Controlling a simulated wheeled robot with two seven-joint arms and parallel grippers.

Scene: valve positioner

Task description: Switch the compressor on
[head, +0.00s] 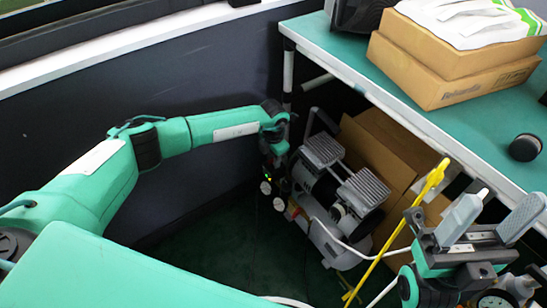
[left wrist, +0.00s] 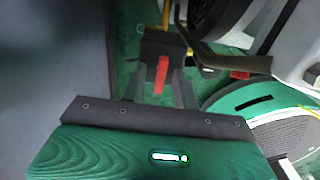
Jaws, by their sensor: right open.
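The compressor (head: 347,185) stands on the floor under the table, with two grey ribbed heads and a silver tank. My left gripper (head: 272,175) is reached down at its left end, beside the small gauges (head: 265,188). In the left wrist view, a red switch (left wrist: 160,75) sits on a black box (left wrist: 158,45). My left gripper's grey fingertips (left wrist: 160,88) stand apart, one on each side of the red switch; whether they touch it cannot be told. My right gripper (head: 490,215) is open and empty at the lower right, near the table edge.
The green-topped table (head: 400,90) overhangs the compressor, with its leg close to my left wrist. Cardboard boxes (head: 380,150) stand behind the compressor. A yellow rod (head: 395,235) and a white hose (head: 345,240) lie between it and my right gripper. A dark wall is at the left.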

